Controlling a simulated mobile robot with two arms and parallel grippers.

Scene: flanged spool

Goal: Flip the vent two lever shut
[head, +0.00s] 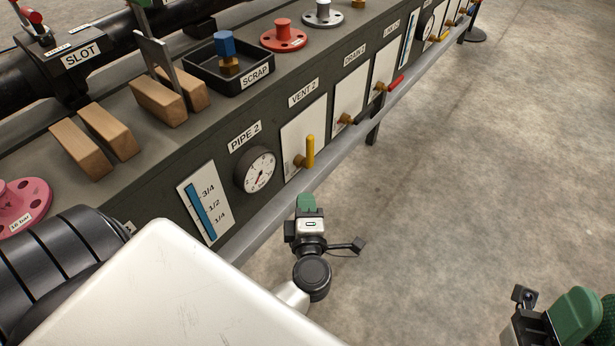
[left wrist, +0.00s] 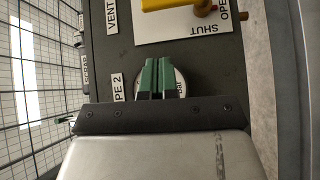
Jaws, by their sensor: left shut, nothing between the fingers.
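The vent two lever (head: 309,150) is a yellow handle on a brass pivot, mounted on a white plate under the VENT 2 label (head: 303,92). The handle stands upright in the head view. In the left wrist view, part of the yellow lever (left wrist: 170,4) shows at the top edge, beside SHUT and OPEN lettering on the plate (left wrist: 185,32). My left gripper (head: 306,202) is shut and empty, below the lever and apart from it. In the left wrist view its green fingertips (left wrist: 158,78) overlap the gauge. My right gripper (head: 580,315) is partly cut off at the lower right.
The PIPE 2 gauge (head: 259,170) and a blue level scale (head: 201,205) are left of the lever. The drain lever (head: 350,119) and a red lever (head: 392,84) are farther right. A grey rail (head: 275,208) runs along the bench's lower front. The floor to the right is clear.

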